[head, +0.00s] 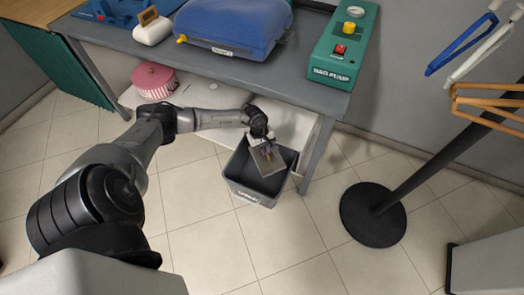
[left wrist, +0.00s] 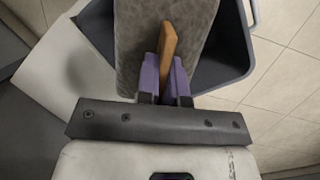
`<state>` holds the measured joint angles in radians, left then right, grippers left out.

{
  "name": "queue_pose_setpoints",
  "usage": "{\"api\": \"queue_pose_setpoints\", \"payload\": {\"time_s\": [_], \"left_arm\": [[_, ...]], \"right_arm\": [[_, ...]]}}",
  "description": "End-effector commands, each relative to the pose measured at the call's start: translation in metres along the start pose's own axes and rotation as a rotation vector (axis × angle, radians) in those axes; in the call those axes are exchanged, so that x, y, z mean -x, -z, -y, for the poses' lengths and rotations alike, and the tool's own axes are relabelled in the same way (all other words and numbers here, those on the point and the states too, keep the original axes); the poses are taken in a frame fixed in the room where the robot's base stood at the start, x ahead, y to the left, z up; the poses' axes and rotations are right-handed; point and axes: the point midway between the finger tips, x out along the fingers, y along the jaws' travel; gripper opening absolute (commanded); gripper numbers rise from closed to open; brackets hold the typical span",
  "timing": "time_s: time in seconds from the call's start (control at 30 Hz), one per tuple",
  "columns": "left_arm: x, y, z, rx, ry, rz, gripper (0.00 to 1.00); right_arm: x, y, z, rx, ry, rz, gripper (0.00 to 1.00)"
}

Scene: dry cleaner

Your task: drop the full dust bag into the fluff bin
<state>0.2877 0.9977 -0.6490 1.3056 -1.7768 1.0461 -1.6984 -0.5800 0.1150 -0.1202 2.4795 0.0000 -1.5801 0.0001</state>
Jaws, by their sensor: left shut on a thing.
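The full dust bag (head: 267,158) is a grey fuzzy bag with a tan strip at its top. My left gripper (head: 263,140) is shut on it and holds it over the open mouth of the fluff bin. In the left wrist view the purple fingertips (left wrist: 166,75) of my left gripper pinch the tan strip (left wrist: 169,42), with the grey dust bag (left wrist: 135,45) beyond. The fluff bin (head: 250,193) is a dark grey open bin with a pale label, on the floor by the table leg. It also shows behind the bag in the left wrist view (left wrist: 232,55). My right gripper is not in view.
A black stand base (head: 373,214) is right of the bin. The tiled floor in front is clear.

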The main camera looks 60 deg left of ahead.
Motion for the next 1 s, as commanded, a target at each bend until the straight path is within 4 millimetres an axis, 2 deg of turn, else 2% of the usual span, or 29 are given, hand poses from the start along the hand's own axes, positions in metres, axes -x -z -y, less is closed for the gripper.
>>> {"api": "queue_pose_setpoints", "payload": {"time_s": [0.13, 0.37, 0.8, 1.0], "left_arm": [[-0.004, 0.012, 0.008, 0.019, -0.006, -0.003, 0.00], [-0.015, 0.016, 0.010, 0.021, -0.006, -0.001, 0.00], [-0.056, 0.026, 0.016, 0.021, -0.005, -0.002, 0.00], [-0.061, 0.027, 0.017, 0.020, -0.005, -0.002, 0.00]], "right_arm": [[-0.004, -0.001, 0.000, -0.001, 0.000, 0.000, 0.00], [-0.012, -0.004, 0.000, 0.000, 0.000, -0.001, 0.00], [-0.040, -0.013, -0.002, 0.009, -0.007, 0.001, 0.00], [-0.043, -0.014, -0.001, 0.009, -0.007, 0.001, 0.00]]}}
